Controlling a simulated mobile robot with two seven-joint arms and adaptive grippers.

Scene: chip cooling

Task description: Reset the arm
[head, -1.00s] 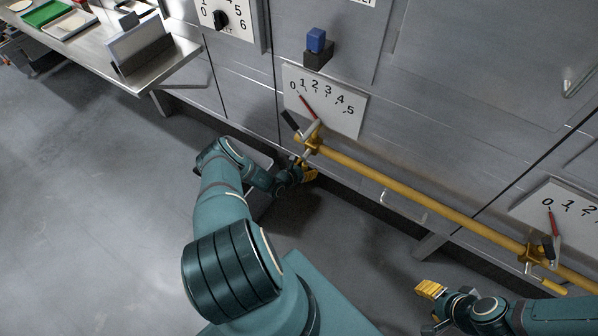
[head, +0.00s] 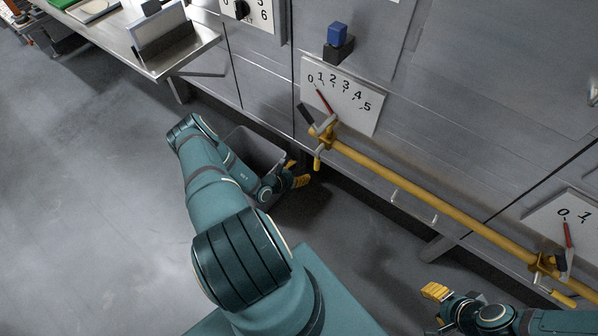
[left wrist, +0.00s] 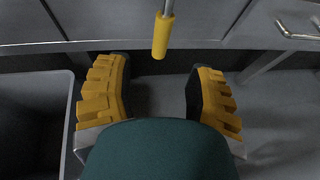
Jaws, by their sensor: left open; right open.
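My left arm comes in from the left in the head view, and its gripper (head: 296,175) is low in front of the cabinet, just right of a grey bin. In the left wrist view the left gripper (left wrist: 160,100) has its yellow-padded fingers wide apart with nothing between them. A yellow handle end (left wrist: 162,36) hangs beyond the fingers there. My right gripper (head: 436,308) is at the lower right of the head view, open and apart from the cabinet, with no object seen in it.
A yellow pipe (head: 420,202) runs along the cabinet front, with a valve (head: 322,138) at its left end under a numbered dial plate (head: 342,97). The grey bin (head: 250,145) stands beside my left forearm. A metal table (head: 150,45) is at upper left. The floor at left is clear.

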